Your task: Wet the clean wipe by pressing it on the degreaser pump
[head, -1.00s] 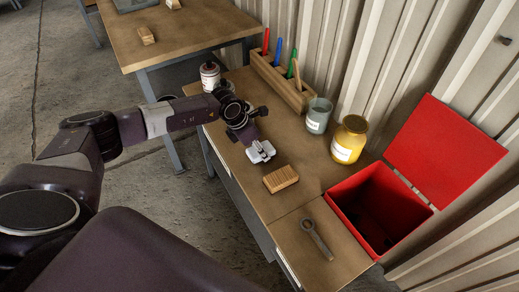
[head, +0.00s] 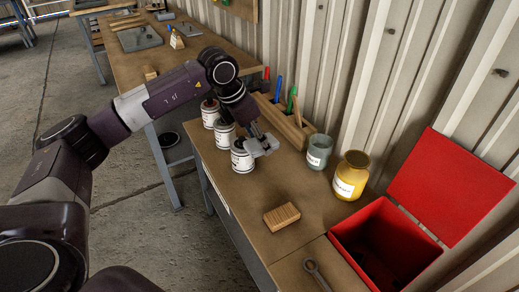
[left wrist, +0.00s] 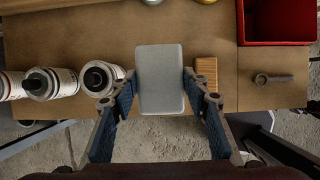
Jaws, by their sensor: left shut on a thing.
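My left gripper (left wrist: 160,90) is shut on a pale grey, rounded rectangular wipe (left wrist: 160,78). In the head view the left gripper (head: 262,143) is beside the nearest of three white labelled cans, the wipe at its tip. That nearest can (head: 242,160) has a dark top; in the left wrist view it (left wrist: 98,76) is just left of the gripper. The middle can (head: 225,135) and the far can (head: 210,113) stand in a row behind it. I cannot read which can is the degreaser pump. My right gripper is not in view.
A wooden block (head: 282,216), a wrench (head: 317,275) and an open red bin (head: 385,235) are nearer on the bench. A grey-green jar (head: 319,152), a yellow jar (head: 350,176) and a wooden pen rack (head: 285,122) line the wall side. The bench middle is clear.

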